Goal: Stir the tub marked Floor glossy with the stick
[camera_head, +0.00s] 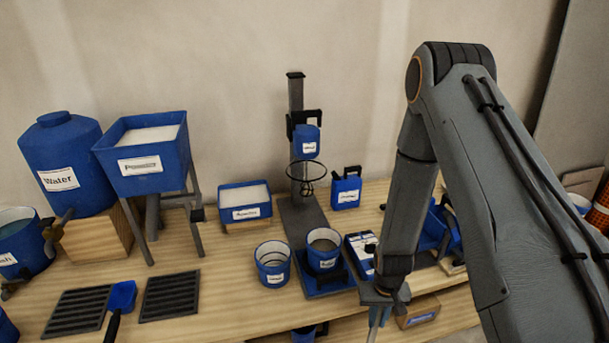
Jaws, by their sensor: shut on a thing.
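My gripper (384,296) points down at the front edge of the bench, right of the middle of the picture. It is shut on a thin, pale stick (375,323), whose lower end runs out of the picture. Two open blue tubs stand left of it: one (272,265) on the bench and one (324,251) on a dark blue stand. Both hold greyish contents. Their labels are too small to read, so I cannot tell which tub is marked Floor glossy.
A mixer stand (297,200) rises behind the tubs. A Water tank (63,160) and a hopper (143,160) stand at the left. A blue-bladed tool (122,297) lies between dark grates. A labelled box (418,312) is right of my gripper.

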